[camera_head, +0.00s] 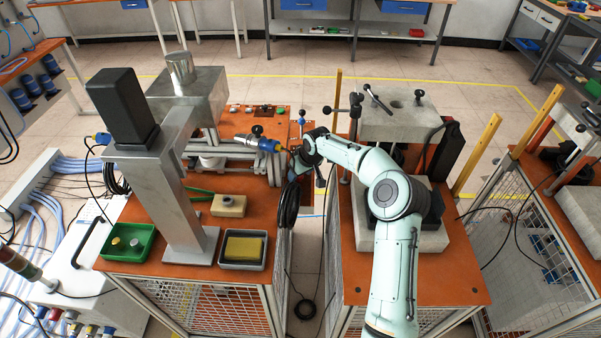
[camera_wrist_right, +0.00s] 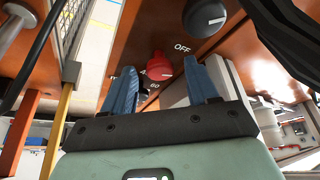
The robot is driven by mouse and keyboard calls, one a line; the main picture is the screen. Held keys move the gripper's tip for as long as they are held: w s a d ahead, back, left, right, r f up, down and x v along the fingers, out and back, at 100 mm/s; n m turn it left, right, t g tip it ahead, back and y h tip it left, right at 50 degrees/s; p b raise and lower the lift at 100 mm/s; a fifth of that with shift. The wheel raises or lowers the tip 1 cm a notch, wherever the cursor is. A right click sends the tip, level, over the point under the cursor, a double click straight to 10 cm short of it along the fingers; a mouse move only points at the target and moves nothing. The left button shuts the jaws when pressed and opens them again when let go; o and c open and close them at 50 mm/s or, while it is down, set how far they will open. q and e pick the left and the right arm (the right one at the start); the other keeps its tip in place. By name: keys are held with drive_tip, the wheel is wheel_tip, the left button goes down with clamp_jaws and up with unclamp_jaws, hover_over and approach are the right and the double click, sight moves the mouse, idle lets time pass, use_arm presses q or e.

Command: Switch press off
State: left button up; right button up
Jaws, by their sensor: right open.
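In the right wrist view, a red knob (camera_wrist_right: 158,66) sits on a brown-orange panel (camera_wrist_right: 150,30). A black round knob (camera_wrist_right: 204,17) with a pale pointer mark is beside it, up and to the right. The white word "OFF" (camera_wrist_right: 182,47) is printed between them. My right gripper (camera_wrist_right: 160,67) is open, with its two blue fingers on either side of the red knob. I cannot tell whether they touch it. In the head view, my right arm reaches to the gap between two orange tables, and its fingers are hidden there. My left gripper is not in view.
The left table (camera_head: 225,262) holds a metal column machine (camera_head: 165,190), a green bin (camera_head: 128,242) and a grey tray (camera_head: 243,264). The right table (camera_head: 440,282) carries a grey block machine (camera_head: 400,122). Black cables (camera_head: 288,205) hang in the gap.

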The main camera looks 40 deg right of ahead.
drive_tip(key=c, duration=1)
drive_tip(key=shift+d+n+y+p, duration=0.1)
drive_tip(key=shift+n+y+p, duration=0.3)
drive_tip(key=shift+n, duration=0.5)
drive_tip(key=shift+c, duration=0.2)
drive_tip(key=shift+d+n+g+y, duration=0.15)
drive_tip(key=shift+n+y, duration=0.2)
drive_tip(key=shift+n, duration=0.65)
drive_tip(key=shift+n+g+y, duration=0.15)
drive_tip(key=shift+n+y, duration=0.2)
drive_tip(key=shift+n, duration=0.65)
drive_tip(key=o, duration=1)
drive_tip(key=shift+o, duration=0.2)
drive_tip(key=v, duration=1.3)
drive_tip(key=shift+r, duration=0.2)
